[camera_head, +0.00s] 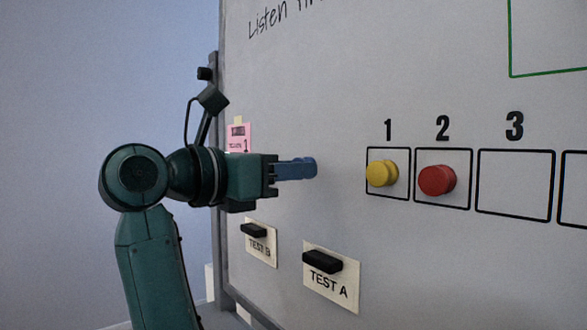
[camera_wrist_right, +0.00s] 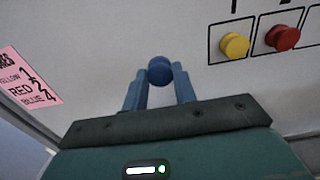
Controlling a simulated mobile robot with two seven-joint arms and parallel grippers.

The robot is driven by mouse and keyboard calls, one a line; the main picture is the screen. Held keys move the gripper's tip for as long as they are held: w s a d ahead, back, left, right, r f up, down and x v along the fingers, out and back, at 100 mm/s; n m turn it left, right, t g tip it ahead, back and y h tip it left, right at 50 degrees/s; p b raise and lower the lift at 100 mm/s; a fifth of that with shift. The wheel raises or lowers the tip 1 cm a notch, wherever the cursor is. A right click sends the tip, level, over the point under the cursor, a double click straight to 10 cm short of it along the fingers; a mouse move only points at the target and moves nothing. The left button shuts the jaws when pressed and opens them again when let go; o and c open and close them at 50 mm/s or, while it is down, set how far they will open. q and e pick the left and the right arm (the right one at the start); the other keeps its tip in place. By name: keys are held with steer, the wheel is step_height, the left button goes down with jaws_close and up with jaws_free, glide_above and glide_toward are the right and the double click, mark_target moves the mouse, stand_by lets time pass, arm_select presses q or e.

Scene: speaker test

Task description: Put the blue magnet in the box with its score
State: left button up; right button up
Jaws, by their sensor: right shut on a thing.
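My right gripper (camera_head: 296,170) is shut on the blue magnet (camera_head: 311,167), at the left of the whiteboard. In the right wrist view the blue magnet (camera_wrist_right: 159,70) sits between the two blue fingertips. Whether it touches the board is unclear. A row of black-outlined boxes shows to the right: box 1 (camera_head: 403,160) holds a yellow magnet (camera_head: 381,173), box 2 (camera_head: 463,159) a red magnet (camera_head: 436,180). Box 3 (camera_head: 514,185) is empty. A fourth box (camera_head: 575,190) is cut off at the edge, its number out of view. My left gripper is not in view.
A pink score note (camera_wrist_right: 28,86), partly cut off, appears to read yellow 1, red 2, blue 4. Below the gripper are black erasers or holders on cards marked TEST B (camera_head: 261,249) and TEST A (camera_head: 329,286). Bare whiteboard (camera_head: 340,190) lies between the gripper and box 1.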

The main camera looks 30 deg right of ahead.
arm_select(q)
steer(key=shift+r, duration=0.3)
arm_select(e)
steer(key=shift+s+a, duration=0.15)
steer(key=shift+a, duration=1.6)
steer(key=shift+s, duration=0.1)
